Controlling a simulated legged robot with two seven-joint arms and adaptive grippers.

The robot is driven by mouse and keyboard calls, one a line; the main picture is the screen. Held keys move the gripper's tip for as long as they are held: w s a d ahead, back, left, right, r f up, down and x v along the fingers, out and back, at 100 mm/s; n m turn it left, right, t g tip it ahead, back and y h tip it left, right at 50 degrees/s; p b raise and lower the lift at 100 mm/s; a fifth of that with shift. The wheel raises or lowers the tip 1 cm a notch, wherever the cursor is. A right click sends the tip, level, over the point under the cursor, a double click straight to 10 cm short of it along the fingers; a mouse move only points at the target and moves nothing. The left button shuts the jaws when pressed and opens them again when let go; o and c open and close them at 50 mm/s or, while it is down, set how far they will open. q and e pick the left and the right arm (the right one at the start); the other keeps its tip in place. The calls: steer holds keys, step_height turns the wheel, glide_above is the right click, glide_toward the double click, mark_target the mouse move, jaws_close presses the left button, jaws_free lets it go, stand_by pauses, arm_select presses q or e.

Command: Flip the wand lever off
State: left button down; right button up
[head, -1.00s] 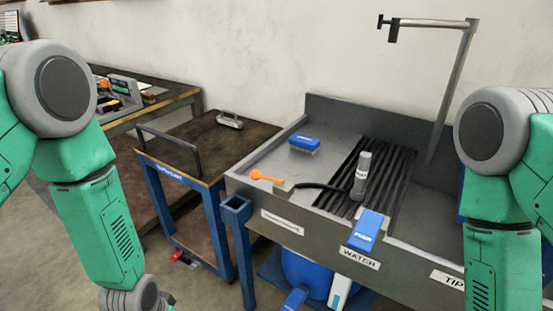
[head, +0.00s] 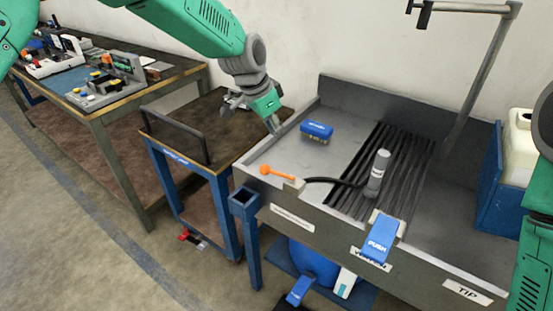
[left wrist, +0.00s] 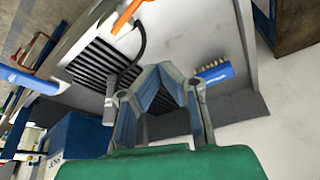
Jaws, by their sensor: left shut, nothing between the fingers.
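An orange lever (head: 278,172) is on the front left rim of the grey wash basin (head: 292,215). It also shows at the top of the left wrist view (left wrist: 125,15). A black hose runs from beside it to a grey cylindrical wand (head: 377,175) standing on the black slatted grate. The wand also shows in the left wrist view (left wrist: 110,98). My left gripper (head: 274,126) is shut and empty near the basin's back left edge, pointing down, behind and apart from the lever. Its fingers meet in the left wrist view (left wrist: 163,75). My right gripper is out of view.
A blue brush (head: 316,131) lies in the basin near my left gripper. A blue PUSH pedal (head: 381,238) is on the front rim. A dark-topped cart (head: 195,135) stands left of the basin. A metal pole rises at the back right.

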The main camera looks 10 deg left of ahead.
mark_target(277, 173)
arm_select(q)
steer(key=shift+f, duration=0.1)
steer(key=x, duration=0.9)
steer(key=shift+d+f, duration=0.1)
steer(key=shift+f, duration=0.25)
steer(key=shift+s+a+f+p, duration=0.1)
steer(key=shift+a+p, duration=0.15)
steer(key=shift+p, duration=0.2)
steer(key=shift+s+a+f+p, duration=0.15)
steer(key=shift+s+a+p, duration=0.2)
steer(key=shift+s+a, duration=0.6)
steer(key=shift+s+a+f, duration=0.2)
steer(key=shift+a, duration=0.05)
